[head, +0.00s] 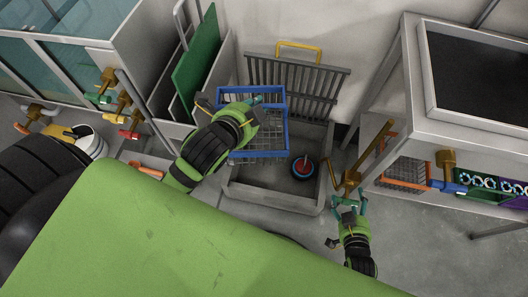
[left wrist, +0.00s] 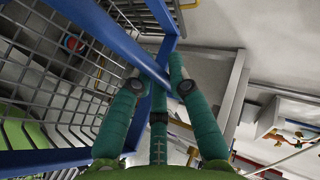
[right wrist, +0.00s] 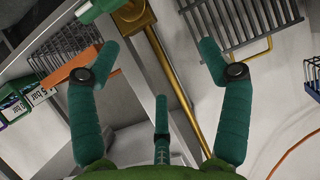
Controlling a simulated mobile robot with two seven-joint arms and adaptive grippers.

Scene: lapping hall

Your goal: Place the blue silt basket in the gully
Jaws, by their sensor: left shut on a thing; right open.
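The blue silt basket (head: 268,146) has a blue rim frame and grey wire mesh. My left gripper (head: 256,101) is shut on its blue frame (left wrist: 124,44), which shows between the fingers in the left wrist view. In the head view the basket appears over the left part of the gully (head: 281,199), a grey rectangular trough on the floor; I cannot tell how high it is held. My right gripper (head: 348,200) is open and empty, right of the gully by a brass tap; its fingers show apart in the right wrist view (right wrist: 160,60).
A round red and blue thing (head: 303,168) sits inside the gully. A grey grate (head: 297,87) with a yellow handle leans on the wall behind. A green board (head: 195,62) stands at left; a sink bench (head: 460,128) with brass pipes stands at right.

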